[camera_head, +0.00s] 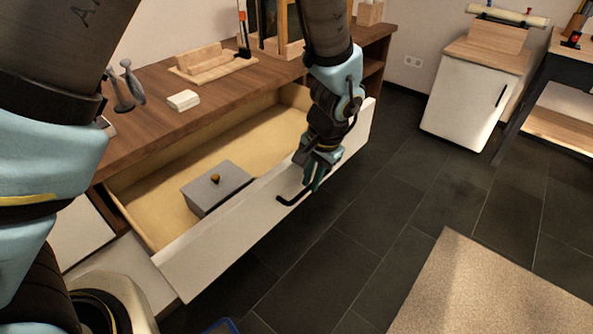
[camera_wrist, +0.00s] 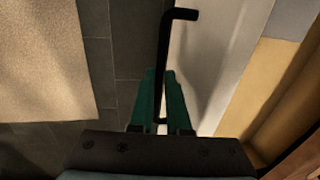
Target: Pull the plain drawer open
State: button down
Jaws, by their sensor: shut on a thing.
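The plain drawer (camera_head: 222,246) has a white front and a pale wooden inside, and it stands pulled out from the brown wooden bench (camera_head: 150,132). Its black bar handle (camera_head: 289,201) is on the outer face of the front. My gripper (camera_head: 314,184) is at the handle, its green fingers shut on it; the dark wrist hides part of the handle in the head view. In the wrist view the handle (camera_wrist: 165,50) runs between the green fingers (camera_wrist: 160,85), beside the white drawer front (camera_wrist: 207,70).
A grey lidded box (camera_head: 215,187) with a small knob lies inside the drawer. A white block (camera_head: 183,100) and a wooden stand (camera_head: 212,63) are on the benchtop. A white cabinet (camera_head: 463,105) stands at back right. Dark tiled floor and a beige rug (camera_head: 490,295) lie in front.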

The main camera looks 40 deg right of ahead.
jog(key=shift+s+d, duration=0.15)
jog(key=shift+s, duration=0.4)
jog(key=c, duration=0.9)
grip_release()
jog(key=r, duration=0.3)
jog(key=s+r, duration=0.1)
jog(key=r, duration=0.3)
jog(key=s+r, duration=0.1)
jog(key=r, duration=0.2)
jog(key=shift+d+r, duration=0.2)
jog(key=shift+r, duration=0.15)
